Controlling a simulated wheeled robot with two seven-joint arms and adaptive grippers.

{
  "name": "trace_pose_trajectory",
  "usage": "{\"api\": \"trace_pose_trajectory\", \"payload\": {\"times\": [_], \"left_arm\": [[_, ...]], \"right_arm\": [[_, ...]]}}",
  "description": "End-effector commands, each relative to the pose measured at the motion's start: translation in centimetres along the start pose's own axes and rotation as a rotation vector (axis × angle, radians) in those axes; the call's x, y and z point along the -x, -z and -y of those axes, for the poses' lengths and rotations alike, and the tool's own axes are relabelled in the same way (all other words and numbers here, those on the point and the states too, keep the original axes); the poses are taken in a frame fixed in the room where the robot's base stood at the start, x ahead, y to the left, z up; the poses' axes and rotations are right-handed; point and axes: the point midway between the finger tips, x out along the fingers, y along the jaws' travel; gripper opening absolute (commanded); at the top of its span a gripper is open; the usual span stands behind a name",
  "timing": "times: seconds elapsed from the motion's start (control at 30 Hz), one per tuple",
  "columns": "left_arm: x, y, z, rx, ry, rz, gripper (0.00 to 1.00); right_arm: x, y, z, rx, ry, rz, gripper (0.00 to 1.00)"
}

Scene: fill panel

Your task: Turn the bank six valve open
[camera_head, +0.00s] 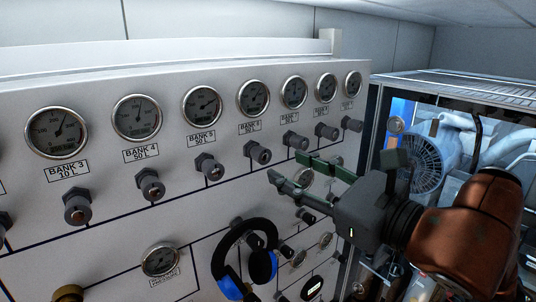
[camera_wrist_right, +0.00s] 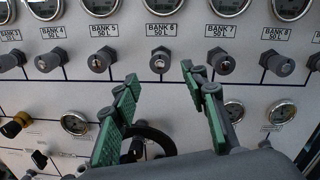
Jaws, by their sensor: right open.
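The bank six valve (camera_head: 258,152) is a dark grey knob on the pale panel, below the label and gauge marked BANK 6 (camera_head: 252,96). In the right wrist view the valve (camera_wrist_right: 159,60) sits at the top centre, just beyond the fingertips and about midway between them. My right gripper (camera_head: 285,168) is open and empty, its green-padded fingers pointing at the panel. Its fingers also show in the wrist view (camera_wrist_right: 160,74), spread apart. In the head view the fingertips appear right of and slightly below the valve, apart from it. My left gripper is out of view.
Similar valves stand close on both sides, bank five (camera_head: 209,167) and bank seven (camera_head: 295,140). Black and blue headphones (camera_head: 262,266) hang on the panel below. An open-framed cabinet with a fan (camera_head: 424,163) stands at right, behind my right arm.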

Motion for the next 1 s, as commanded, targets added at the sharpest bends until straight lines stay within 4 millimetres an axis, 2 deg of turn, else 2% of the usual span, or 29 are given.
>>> {"api": "trace_pose_trajectory", "payload": {"times": [0.3, 0.5, 0.83, 1.0], "left_arm": [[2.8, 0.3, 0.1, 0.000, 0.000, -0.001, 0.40], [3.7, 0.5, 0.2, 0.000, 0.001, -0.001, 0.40], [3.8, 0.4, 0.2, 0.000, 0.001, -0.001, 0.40], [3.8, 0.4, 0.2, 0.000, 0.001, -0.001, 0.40]], "right_arm": [[-4.8, -0.3, 0.0, -0.002, -0.004, -0.002, 0.40], [-6.9, -0.1, 0.0, -0.002, -0.004, -0.001, 0.40], [-7.3, 0.1, -0.1, -0.001, -0.003, -0.001, 0.40], [-7.3, 0.1, -0.1, -0.001, -0.003, -0.001, 0.30]]}}
